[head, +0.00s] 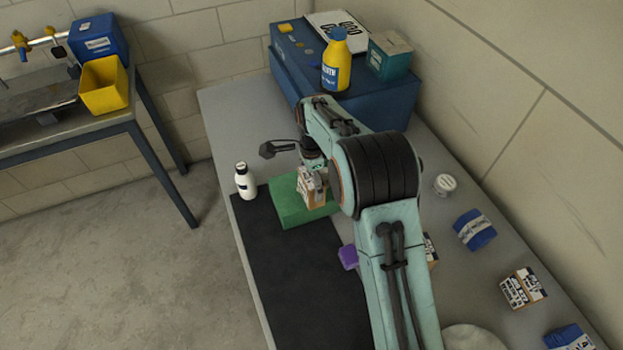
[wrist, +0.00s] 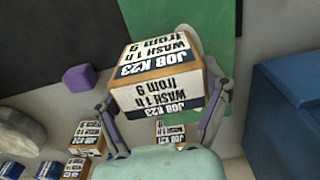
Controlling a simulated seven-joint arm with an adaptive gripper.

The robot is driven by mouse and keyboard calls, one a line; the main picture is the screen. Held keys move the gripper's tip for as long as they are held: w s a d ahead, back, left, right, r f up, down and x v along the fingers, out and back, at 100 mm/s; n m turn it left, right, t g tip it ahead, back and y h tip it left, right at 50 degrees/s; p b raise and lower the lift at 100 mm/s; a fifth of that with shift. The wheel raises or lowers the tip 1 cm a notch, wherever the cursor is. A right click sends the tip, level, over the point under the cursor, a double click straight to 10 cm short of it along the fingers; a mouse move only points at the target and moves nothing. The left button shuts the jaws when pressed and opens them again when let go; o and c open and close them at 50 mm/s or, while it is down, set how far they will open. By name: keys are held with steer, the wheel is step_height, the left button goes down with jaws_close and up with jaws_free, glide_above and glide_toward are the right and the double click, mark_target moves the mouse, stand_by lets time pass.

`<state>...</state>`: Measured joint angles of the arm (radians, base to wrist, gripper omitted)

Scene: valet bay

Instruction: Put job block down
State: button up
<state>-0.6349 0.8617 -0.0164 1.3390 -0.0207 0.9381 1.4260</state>
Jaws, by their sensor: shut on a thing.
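The job block (head: 309,190) is a wooden block with white and dark-blue printed labels. In the wrist view its label on the block (wrist: 158,72) reads JOB K23, WASH 1 h, from 9. My gripper (head: 315,181) is shut on it, one finger on each side; the fingers also show in the wrist view (wrist: 163,108). The block is upright over the green mat (head: 288,214). I cannot tell whether its underside touches the mat. The green mat also shows behind the block in the wrist view (wrist: 150,18).
A white bottle (head: 245,181) stands left of the green mat, by the black mat (head: 290,270). A purple block (head: 348,257) lies nearer. A blue case (head: 388,97) with a yellow bottle (head: 335,62) stands behind. Other labelled blocks (head: 523,288) and blue packs (head: 474,230) lie at right.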

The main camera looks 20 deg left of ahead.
mark_target(311, 177)
steer(key=shift+f, duration=0.1)
steer(key=o, duration=1.2)
step_height(311, 177, up, 12)
steer(key=shift+f, duration=0.1)
steer(key=s+d+r+n, duration=0.2)
steer(key=s+d+r, duration=0.15)
steer(key=d, duration=0.45)
steer(key=s+d+r+n, duration=0.2)
steer(key=s+d+r, duration=0.15)
steer(key=d, duration=0.45)
steer(key=s+d+f+n, duration=0.1)
steer(key=s+d+n, duration=0.1)
steer(key=s, duration=0.4)
steer(key=s+d+f+n, duration=0.1)
steer(key=s+d+n, duration=0.1)
steer(key=s+d, duration=0.3)
steer(key=s+d+f+n, duration=0.2)
steer(key=s+d, duration=0.1)
steer(key=s, duration=0.5)
steer(key=shift+d+y, duration=0.15)
steer(key=shift+y, duration=0.25)
